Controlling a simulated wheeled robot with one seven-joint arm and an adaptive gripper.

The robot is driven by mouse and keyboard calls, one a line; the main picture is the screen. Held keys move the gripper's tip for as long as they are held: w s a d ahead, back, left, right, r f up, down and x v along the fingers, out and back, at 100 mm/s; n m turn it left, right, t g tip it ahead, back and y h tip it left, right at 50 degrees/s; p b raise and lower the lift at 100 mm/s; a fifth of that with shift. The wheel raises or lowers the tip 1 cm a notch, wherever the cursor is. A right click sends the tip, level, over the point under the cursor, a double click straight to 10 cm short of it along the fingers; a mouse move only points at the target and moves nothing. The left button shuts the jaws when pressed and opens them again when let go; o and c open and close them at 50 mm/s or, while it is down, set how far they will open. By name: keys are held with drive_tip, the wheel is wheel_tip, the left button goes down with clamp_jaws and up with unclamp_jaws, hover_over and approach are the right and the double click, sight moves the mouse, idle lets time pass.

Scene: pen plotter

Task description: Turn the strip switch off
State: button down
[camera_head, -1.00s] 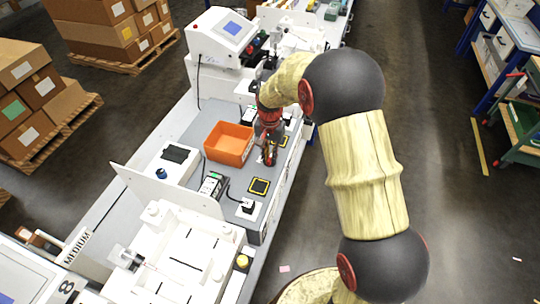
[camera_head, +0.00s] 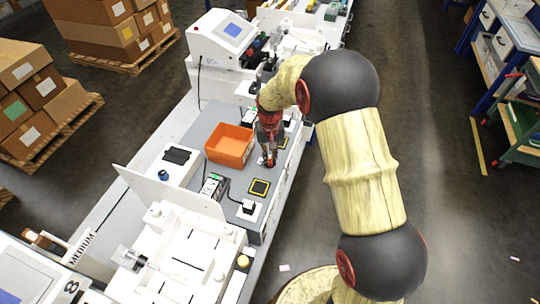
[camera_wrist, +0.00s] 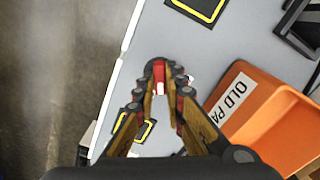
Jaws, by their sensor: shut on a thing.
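My gripper (camera_head: 268,162) is low over the grey bench top, right of the orange bin. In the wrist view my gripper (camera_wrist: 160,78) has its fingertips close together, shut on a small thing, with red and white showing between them. I cannot tell what it is. A black device with a green spot (camera_head: 213,185), possibly the strip, lies on the bench to the left and nearer. A dark cable runs from it to a black plug-like block (camera_head: 248,206). The switch itself is too small to make out.
The orange bin (camera_head: 229,145) stands close beside my gripper; its labelled wall (camera_wrist: 243,96) is at right in the wrist view. A yellow-bordered black square (camera_head: 259,187) marks the bench. A white box (camera_head: 174,166) stands left of the bin. The bench's right edge is near.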

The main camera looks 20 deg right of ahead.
sight(270, 159)
drive_tip(key=n+p, duration=0.1)
drive_tip(key=n, duration=0.5)
drive_tip(key=n+p, duration=0.1)
drive_tip(key=n, duration=0.5)
drive_tip(key=shift+w, duration=0.1)
drive_tip(key=shift+n, duration=0.3)
idle(0.3)
drive_tip(key=c, duration=1.8)
unclamp_jaws()
drive_tip(key=shift+c, duration=0.2)
wheel_tip(270, 159, up, 12)
